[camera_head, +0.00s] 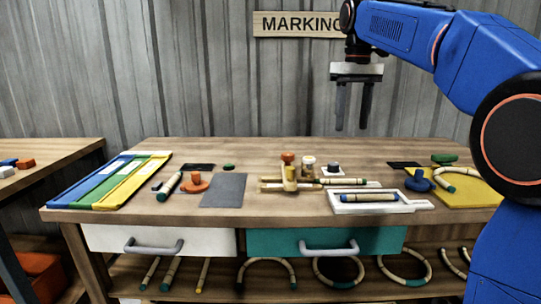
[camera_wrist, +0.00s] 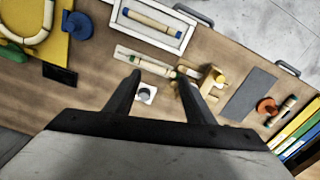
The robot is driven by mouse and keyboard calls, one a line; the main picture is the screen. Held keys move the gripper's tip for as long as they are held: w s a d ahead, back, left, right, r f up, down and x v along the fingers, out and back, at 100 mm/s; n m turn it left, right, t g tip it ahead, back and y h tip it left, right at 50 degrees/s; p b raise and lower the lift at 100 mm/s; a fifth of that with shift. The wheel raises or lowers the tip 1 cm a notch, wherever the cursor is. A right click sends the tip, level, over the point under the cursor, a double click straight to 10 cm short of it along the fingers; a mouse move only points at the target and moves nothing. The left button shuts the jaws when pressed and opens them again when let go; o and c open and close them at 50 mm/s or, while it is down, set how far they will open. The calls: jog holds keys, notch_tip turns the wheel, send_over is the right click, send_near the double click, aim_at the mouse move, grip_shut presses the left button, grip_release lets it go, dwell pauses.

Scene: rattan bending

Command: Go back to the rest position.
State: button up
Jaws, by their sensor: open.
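My gripper (camera_head: 353,124) hangs in the air above the back of the workbench (camera_head: 250,150), below the MARKING sign, with its fingers pointing down. Its two dark fingers are apart and nothing is between them. In the wrist view, my gripper (camera_wrist: 158,80) shows from above, with the bench top well beyond the fingertips. A white tray (camera_head: 414,206) on the bench holds a rattan piece (camera_head: 368,198) with blue ends. A wooden fixture (camera_head: 290,180) stands near the bench's middle, with another rattan piece lying beside it.
Blue, green and yellow strips (camera_head: 128,172) lie at the left. A grey mat (camera_head: 217,190) lies left of the fixture. A yellow board (camera_head: 475,196) with a curved rattan piece (camera_head: 456,171) is at the right. Rattan rings and sticks are on the shelf below the drawers (camera_head: 160,240).

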jog(key=s+d+f+m+t, duration=0.1)
jog(key=s+d+f, duration=0.1)
jog(key=s+f, duration=0.55)
jog(key=s+d+f+t, duration=0.25)
jog(key=s+f, duration=0.25)
jog(key=s, duration=0.6)
jog(key=s+d+f+m+t, duration=0.1)
jog(key=s+d+f, duration=0.1)
jog(key=s+f, duration=1.3)
notch_tip(320, 180, down, 5)
jog(key=shift+s+d+r+m, duration=0.2)
jog(key=shift+s+d+m, duration=0.05)
jog(key=shift+s+m, duration=0.15)
